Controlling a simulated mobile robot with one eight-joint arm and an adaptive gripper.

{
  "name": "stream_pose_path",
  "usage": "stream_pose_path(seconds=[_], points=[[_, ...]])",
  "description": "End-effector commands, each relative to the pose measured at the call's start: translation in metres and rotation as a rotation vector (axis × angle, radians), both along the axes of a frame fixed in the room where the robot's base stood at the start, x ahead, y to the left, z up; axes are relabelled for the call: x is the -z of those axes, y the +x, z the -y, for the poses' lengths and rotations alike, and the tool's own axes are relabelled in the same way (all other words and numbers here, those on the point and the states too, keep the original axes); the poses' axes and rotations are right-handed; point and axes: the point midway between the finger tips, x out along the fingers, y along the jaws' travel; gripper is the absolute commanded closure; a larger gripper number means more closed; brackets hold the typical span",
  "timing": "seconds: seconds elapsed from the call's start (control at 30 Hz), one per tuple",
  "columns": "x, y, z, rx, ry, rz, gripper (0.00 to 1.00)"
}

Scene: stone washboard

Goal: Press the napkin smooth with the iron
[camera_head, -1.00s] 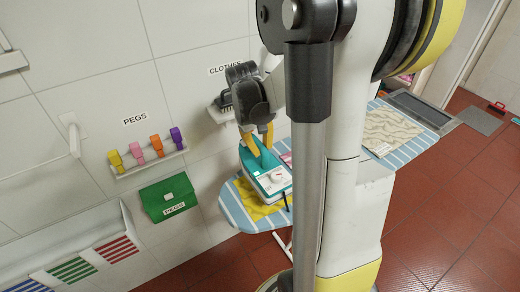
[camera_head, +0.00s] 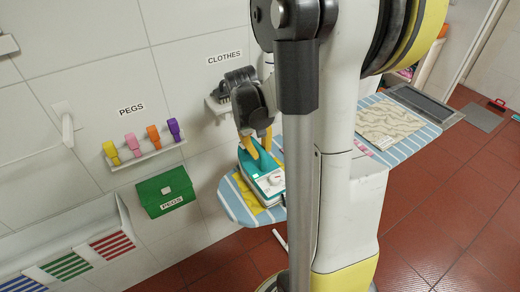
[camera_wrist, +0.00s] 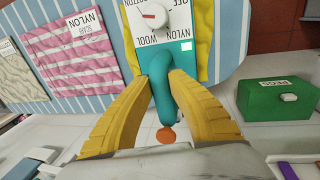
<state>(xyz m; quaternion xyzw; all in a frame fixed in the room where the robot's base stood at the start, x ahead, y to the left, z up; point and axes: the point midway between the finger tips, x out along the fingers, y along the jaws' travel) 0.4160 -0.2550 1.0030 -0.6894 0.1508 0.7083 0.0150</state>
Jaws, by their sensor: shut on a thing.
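The teal and white iron (camera_head: 264,184) rests on or just over the striped ironing board (camera_head: 233,207) at its left end. My gripper (camera_head: 261,147) is above the iron, its yellow fingers closed around the handle. The wrist view shows the fingers (camera_wrist: 164,82) on both sides of the teal handle (camera_wrist: 160,66), and the iron's white dial plate (camera_wrist: 142,20) with a red pointer. The yellow napkin (camera_head: 245,194) lies under the iron; a strip shows at its left. Yellow cloth also shows beside the iron in the wrist view (camera_wrist: 204,40). The soleplate contact is hidden.
A pink striped cloth labelled nylon (camera_wrist: 80,55) and a beige wavy cloth (camera_head: 388,121) lie farther along the board. A green box (camera_head: 166,192), a peg shelf (camera_head: 148,158) and a clothes shelf (camera_head: 217,110) are on the wall. My arm hides the board's middle.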

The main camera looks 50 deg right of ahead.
Motion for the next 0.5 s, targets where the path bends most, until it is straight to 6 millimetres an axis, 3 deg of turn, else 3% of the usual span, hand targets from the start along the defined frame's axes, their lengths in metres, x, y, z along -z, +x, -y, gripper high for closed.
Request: stream_pose_path(seconds=[0.5], points=[[0.0042,0.0001,0.0003,0.0,-0.001,0.0,1.0]])
